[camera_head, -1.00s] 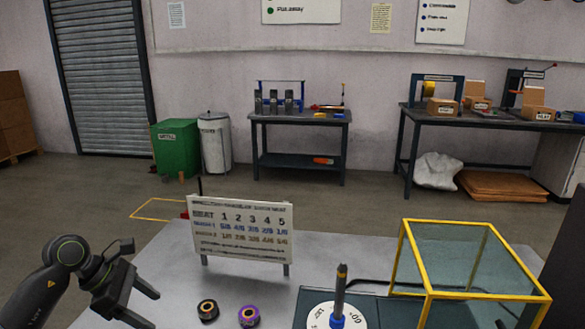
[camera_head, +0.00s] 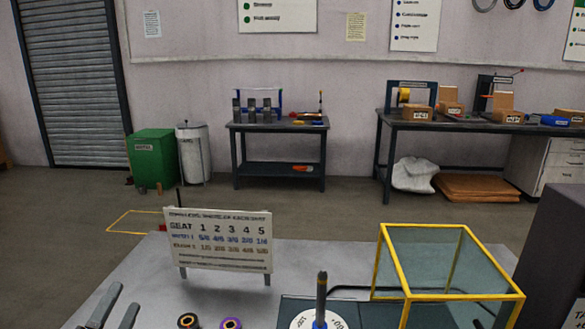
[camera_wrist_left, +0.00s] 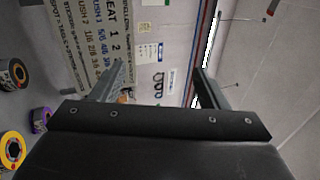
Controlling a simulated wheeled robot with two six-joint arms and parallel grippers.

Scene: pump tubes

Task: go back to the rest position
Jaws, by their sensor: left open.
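My left gripper (camera_head: 127,296) is at the lower left edge of the head view, its two dark fingers apart with nothing between them. In the left wrist view its fingers (camera_wrist_left: 158,68) are also spread and empty. It is left of the white seat chart board (camera_head: 218,240) and apart from it. My right gripper cannot be made out in these frames.
A yellow-framed clear box (camera_head: 390,262) stands at the right.

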